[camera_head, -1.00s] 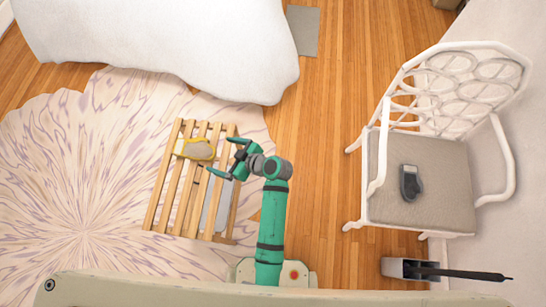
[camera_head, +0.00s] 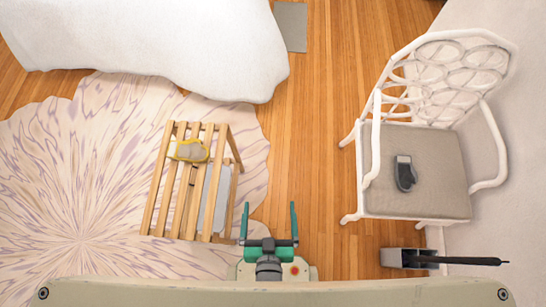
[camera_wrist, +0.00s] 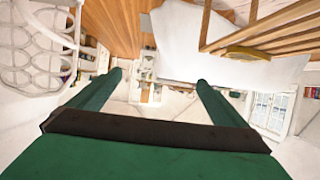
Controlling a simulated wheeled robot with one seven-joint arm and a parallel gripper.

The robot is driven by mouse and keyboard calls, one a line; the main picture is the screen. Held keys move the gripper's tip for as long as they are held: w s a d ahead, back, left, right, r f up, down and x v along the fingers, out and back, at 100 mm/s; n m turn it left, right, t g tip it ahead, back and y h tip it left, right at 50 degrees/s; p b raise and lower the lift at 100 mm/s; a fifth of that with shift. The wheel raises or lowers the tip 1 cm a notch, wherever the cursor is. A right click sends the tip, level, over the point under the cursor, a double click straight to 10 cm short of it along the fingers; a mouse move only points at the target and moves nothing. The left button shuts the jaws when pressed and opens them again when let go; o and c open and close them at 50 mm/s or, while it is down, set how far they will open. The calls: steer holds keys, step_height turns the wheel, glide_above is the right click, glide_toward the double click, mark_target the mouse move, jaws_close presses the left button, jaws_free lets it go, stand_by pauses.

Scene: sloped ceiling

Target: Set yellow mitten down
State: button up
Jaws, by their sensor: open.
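The yellow mitten (camera_head: 191,151), grey with a yellow edge, lies on the upper part of the slatted wooden rack (camera_head: 166,187). My gripper (camera_head: 269,207) is open and empty, drawn back near my body, to the lower right of the rack and apart from the mitten. In the wrist view my gripper's two green fingers (camera_wrist: 160,80) stand wide apart with nothing between them. The rack's slats (camera_wrist: 280,35) show at the upper right of the wrist view, with a small yellow piece, likely the mitten (camera_wrist: 245,53), at them.
A white chair (camera_head: 418,215) with a dark grey mitten (camera_head: 404,173) on its seat stands at the right. A grey holder with a black-handled brush (camera_head: 405,258) is on the floor below it. A white-covered bed (camera_head: 150,45) is at the top. Wooden floor (camera_head: 305,150) between rack and chair is clear.

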steer(key=s+d+r+t, duration=0.1)
steer(key=s+r+t, duration=0.1)
steer(key=r, duration=0.6)
steer(key=shift+v, duration=0.8)
